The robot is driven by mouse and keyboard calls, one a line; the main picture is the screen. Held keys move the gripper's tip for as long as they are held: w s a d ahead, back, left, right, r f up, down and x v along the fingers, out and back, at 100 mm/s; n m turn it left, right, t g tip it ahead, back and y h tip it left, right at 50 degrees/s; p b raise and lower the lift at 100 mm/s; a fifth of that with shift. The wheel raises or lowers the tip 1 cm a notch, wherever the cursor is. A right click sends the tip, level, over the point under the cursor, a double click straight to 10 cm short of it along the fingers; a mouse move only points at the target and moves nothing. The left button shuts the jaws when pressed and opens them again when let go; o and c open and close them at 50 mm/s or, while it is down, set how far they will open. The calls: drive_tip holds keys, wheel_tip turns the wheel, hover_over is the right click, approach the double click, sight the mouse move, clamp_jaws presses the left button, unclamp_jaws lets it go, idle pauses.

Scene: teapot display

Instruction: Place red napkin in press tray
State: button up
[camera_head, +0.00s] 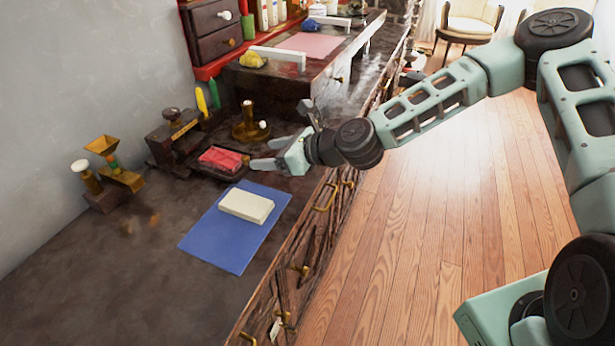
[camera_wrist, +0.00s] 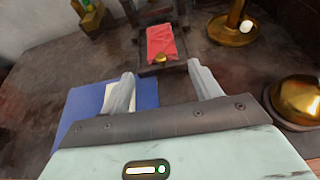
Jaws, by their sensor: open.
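The red napkin (camera_head: 222,159) lies as a folded bundle in the dark press tray (camera_head: 197,167) in the head view. In the wrist view the napkin (camera_wrist: 161,42) lies flat within the tray (camera_wrist: 176,67), a small brass knob at its near end. My gripper (camera_head: 262,155) is just right of the tray in the head view, its fingers pointing toward the napkin. In the wrist view my gripper (camera_wrist: 160,80) is open and empty, with the napkin beyond the fingertips and apart from them.
A blue mat (camera_head: 232,246) bears a cream block (camera_head: 246,205) in front of the tray. A brass stand (camera_head: 249,125) is behind it. The press (camera_head: 174,130) adjoins the tray. A brass grinder-like device (camera_head: 112,178) stands left. The counter's front left is mostly clear.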

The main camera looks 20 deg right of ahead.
drive_tip(key=s+a+n+g, duration=0.1)
drive_tip(key=s+n, duration=0.1)
drive_tip(key=s+a+f+n+g, duration=0.1)
drive_tip(key=s+n, duration=0.2)
drive_tip(key=s+a+n+g+h, duration=0.1)
drive_tip(key=s+n+g, duration=0.1)
drive_tip(key=shift+s+a+f+n, duration=0.2)
drive_tip(key=shift+s+f+n, duration=0.1)
drive_tip(key=shift+f, duration=0.05)
drive_tip(key=s+n+g+h, duration=0.1)
drive_tip(key=s+n, duration=0.2)
drive_tip(key=s+n+g+h, duration=0.1)
drive_tip(key=s+n, duration=0.2)
drive_tip(key=s+d+n+g+h, duration=0.1)
drive_tip(key=s+n, duration=0.1)
drive_tip(key=n, duration=0.1)
drive_tip(key=shift+s+f, duration=0.2)
drive_tip(key=shift+s, duration=0.2)
drive_tip(key=s+d+r+n+h, duration=0.3)
drive_tip(key=s+d+r+n, duration=0.2)
drive_tip(key=s+n, duration=0.3)
drive_tip(key=s+d+r+n+g+h, duration=0.1)
drive_tip(key=s+d+r+n+h, duration=0.2)
drive_tip(key=s+d+r+n, duration=0.2)
drive_tip(key=s+r+n, duration=0.1)
drive_tip(key=s+n, duration=0.2)
drive_tip(key=shift+n, duration=0.3)
drive_tip(key=shift+r, duration=0.1)
wheel_tip(320, 180, up, 14)
drive_tip(key=p, duration=1.4)
